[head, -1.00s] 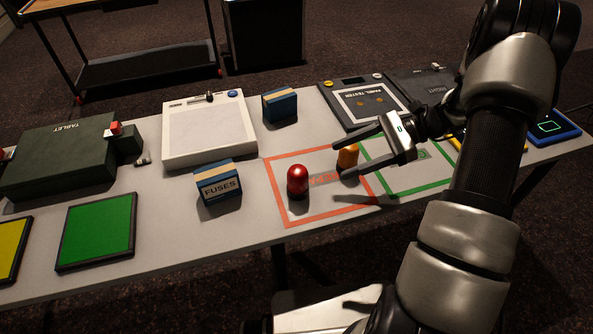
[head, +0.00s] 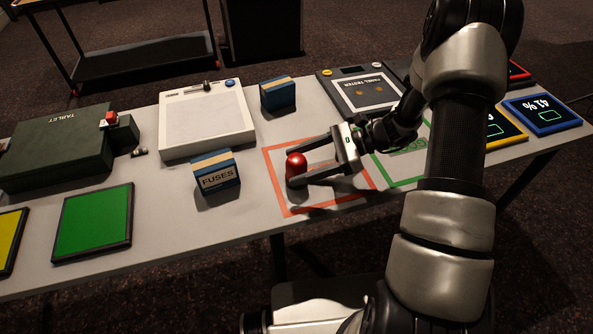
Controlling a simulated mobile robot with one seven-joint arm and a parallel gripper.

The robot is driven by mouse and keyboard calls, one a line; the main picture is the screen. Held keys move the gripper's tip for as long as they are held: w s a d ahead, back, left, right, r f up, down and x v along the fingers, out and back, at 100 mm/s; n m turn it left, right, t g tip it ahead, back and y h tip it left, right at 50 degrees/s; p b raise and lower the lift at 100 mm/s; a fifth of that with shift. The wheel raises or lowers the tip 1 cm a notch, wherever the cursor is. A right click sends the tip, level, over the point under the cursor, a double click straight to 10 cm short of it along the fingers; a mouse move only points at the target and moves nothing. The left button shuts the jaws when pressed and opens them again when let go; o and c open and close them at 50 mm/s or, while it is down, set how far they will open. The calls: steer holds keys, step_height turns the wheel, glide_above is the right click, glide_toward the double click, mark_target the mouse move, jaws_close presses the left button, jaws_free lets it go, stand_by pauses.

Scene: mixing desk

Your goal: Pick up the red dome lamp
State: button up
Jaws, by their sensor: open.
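The red dome lamp (head: 297,163) stands upright inside the orange-red outlined square (head: 286,212) on the desk. My gripper (head: 291,168) is open and comes in from the right. One finger reaches to the far side of the lamp and the other lies on its near side, so the lamp is between the fingertips. I cannot tell whether either finger touches it. The near finger hides the lamp's lower part. The amber lamp is not visible now; my gripper covers the place where it stood.
A blue FUSES box (head: 217,178) stands left of the square, and another blue box (head: 278,94) stands behind it. A panel tester (head: 361,92) lies at the back. A green outlined square (head: 400,184) is partly under my arm. Bare desk lies between the FUSES box and the green panel (head: 92,223).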

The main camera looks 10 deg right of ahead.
steer(key=x, duration=0.4)
steer(key=shift+w+a+b, duration=0.1)
steer(key=shift+a+b, duration=0.2)
steer(key=shift+a, duration=0.1)
steer(key=shift+r, duration=0.1)
steer(key=c, duration=1.3)
steer(key=shift+r, duration=0.1)
